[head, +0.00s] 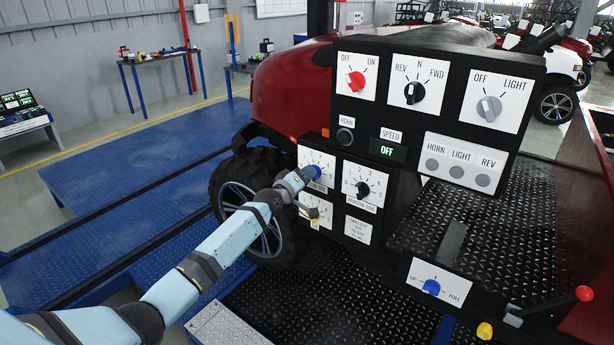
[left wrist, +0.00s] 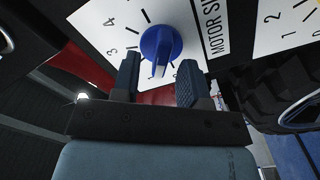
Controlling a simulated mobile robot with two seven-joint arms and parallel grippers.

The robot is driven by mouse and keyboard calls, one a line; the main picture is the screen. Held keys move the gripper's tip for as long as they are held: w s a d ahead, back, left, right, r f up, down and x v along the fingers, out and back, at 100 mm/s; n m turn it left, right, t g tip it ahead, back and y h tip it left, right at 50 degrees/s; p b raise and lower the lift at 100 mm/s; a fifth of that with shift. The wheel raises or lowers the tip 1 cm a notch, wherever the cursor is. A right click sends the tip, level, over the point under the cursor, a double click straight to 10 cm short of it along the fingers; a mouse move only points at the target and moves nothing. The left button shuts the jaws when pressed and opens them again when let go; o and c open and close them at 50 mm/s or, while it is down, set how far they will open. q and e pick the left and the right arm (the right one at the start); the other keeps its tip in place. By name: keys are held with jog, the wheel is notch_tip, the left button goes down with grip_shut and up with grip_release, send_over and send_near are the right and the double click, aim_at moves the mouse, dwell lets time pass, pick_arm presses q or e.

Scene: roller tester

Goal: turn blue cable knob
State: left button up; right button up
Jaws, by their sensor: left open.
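The blue knob (head: 313,172) sits on a white numbered dial plate at the upper left of the lower panel, which is mostly hidden by my gripper in the head view. My left gripper (head: 304,177) is at this knob, its arm coming in from the lower left. In the left wrist view the blue knob (left wrist: 160,44) is round with a raised grip bar, on a plate marked "MOTOR SI...". My two dark fingers are open, one on each side of the bar's lower end. I cannot tell whether they touch it. My right gripper is not in view.
Beside it are a black knob (head: 363,189) and, below, a yellowish knob (head: 314,213). Another blue knob (head: 431,287) sits on a lower plate. The upper panel has red, black and grey knobs. A large tyre (head: 240,195) stands close by the arm.

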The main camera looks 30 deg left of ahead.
pick_arm(q)
jog(key=shift+w, duration=0.5)
grip_shut()
jog(key=shift+m, duration=0.3)
jog(key=shift+s+d+m+b, duration=0.1)
jog(key=shift+d+m+b, duration=0.05)
jog(key=shift+m, duration=3.3)
jog(key=shift+w+d+m+b, duration=0.1)
jog(key=shift+d+m+b, duration=0.1)
jog(key=shift+m, duration=3.2)
jog(key=shift+s+d+m+b, duration=0.1)
jog(key=shift+d+m, duration=0.05)
jog(key=shift+m, duration=3.3)
